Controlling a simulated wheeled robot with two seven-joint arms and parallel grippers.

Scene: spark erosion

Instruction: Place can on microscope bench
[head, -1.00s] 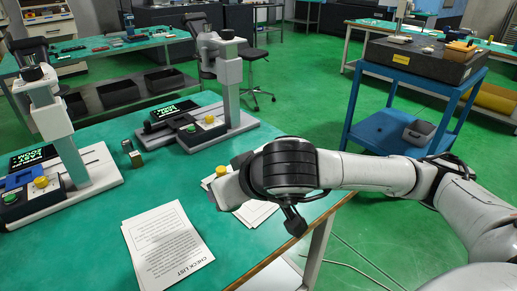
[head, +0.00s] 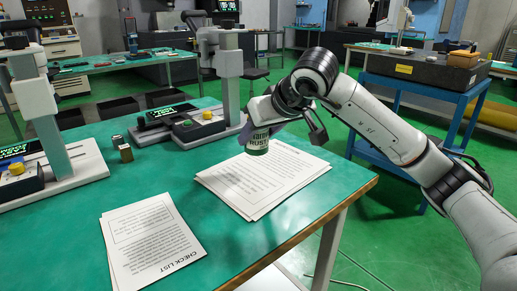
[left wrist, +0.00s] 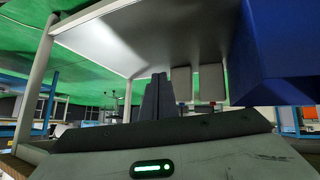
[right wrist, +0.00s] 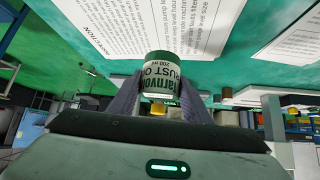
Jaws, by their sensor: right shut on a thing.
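The can (head: 257,140) is white and green with dark lettering. My right gripper (head: 252,124) is shut on it and holds it over the green microscope bench (head: 225,230), above a stack of printed sheets. The can also shows between the fingers in the right wrist view (right wrist: 160,75). In the head view the gripper hides its upper part. The can looks clear of the sheets, but the exact gap cannot be told. My left gripper (left wrist: 158,98) shows only in the left wrist view, its fingers together and empty, with the underside of a table beyond.
Two microscopes stand on the bench, one at the left (head: 45,125) and one farther back (head: 228,80). Small metal blocks (head: 122,148) lie between them. The stack of sheets (head: 262,178) and a check list (head: 152,240) lie in front. A blue cart (head: 418,85) stands right.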

